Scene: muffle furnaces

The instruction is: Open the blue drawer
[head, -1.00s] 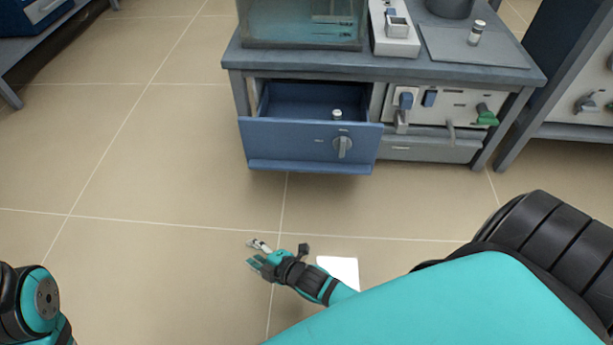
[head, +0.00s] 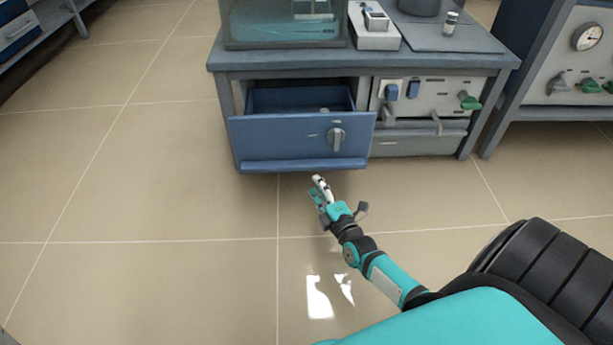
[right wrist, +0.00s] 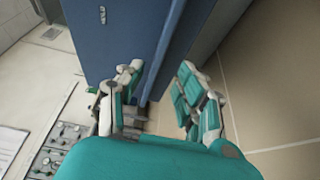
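The blue drawer (head: 285,140) is pulled partway out of the bench, its hollow inside showing from above. A grey knob-like handle (head: 337,137) sits on the right of its front, and a ledge (head: 300,166) runs along its bottom. A small vial (head: 324,111) top shows inside. My right gripper (head: 318,187) is just below and in front of the ledge. In the right wrist view its fingers (right wrist: 160,92) are spread and empty, with the blue drawer front (right wrist: 112,45) close beyond. I cannot tell whether they touch it. My left gripper is out of view.
The bench top (head: 360,62) carries a glass tank (head: 285,28), a white device (head: 374,32) and a vial (head: 450,22). A panel with knobs and a green valve (head: 469,101) is right of the drawer. Floor in front is clear.

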